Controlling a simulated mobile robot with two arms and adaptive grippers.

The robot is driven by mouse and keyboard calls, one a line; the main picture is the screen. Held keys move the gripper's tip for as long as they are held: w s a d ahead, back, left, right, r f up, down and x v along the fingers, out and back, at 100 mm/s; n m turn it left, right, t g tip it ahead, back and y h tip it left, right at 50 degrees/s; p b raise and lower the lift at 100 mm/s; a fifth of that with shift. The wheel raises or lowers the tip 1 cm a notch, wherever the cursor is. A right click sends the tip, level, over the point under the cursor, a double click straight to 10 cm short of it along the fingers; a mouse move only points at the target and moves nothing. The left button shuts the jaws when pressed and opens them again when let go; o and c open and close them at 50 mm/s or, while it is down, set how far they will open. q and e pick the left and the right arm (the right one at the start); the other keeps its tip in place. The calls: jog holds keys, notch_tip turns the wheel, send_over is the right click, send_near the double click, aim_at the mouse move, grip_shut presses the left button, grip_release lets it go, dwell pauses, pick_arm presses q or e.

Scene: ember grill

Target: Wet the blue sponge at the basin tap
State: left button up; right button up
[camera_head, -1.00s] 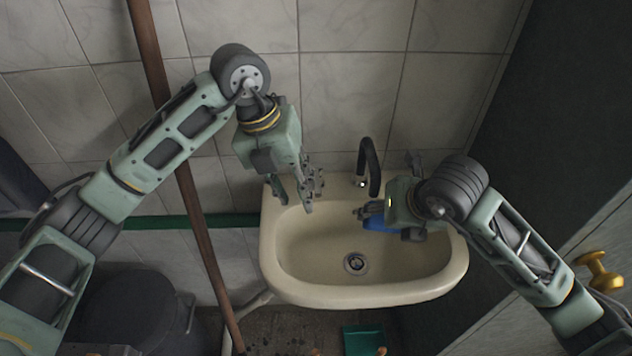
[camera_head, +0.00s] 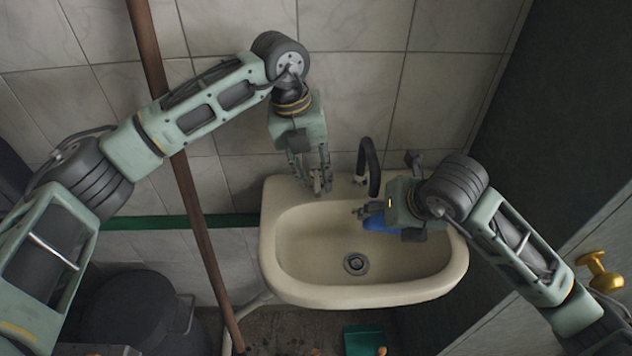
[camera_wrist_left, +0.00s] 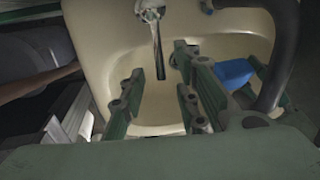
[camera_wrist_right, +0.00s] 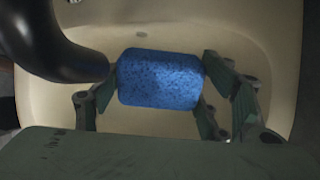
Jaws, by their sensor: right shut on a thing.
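The blue sponge (camera_wrist_right: 160,80) is held in my right gripper (camera_head: 376,212), whose fingers are closed on its two ends, above the basin bowl. It also shows in the head view (camera_head: 382,223), partly hidden by the gripper, and in the left wrist view (camera_wrist_left: 234,73). The basin (camera_head: 290,285) is cream, with a black curved tap spout (camera_head: 371,165) at its back edge. My left gripper (camera_head: 320,187) is open over the basin's back left rim, left of the spout.
A tiled wall stands behind the basin. A brown pole (camera_head: 196,215) leans left of it, by a dark bin (camera_head: 130,310). A green dustpan-like thing (camera_head: 363,340) lies below.

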aim_at(317, 187)
pick_arm(q)
jog(key=shift+d+f, duration=0.2)
jog(key=shift+f, duration=0.75)
jog(key=shift+d+f, duration=0.15)
jog(key=shift+f, duration=0.8)
jog(key=shift+c, duration=0.5)
grip_shut()
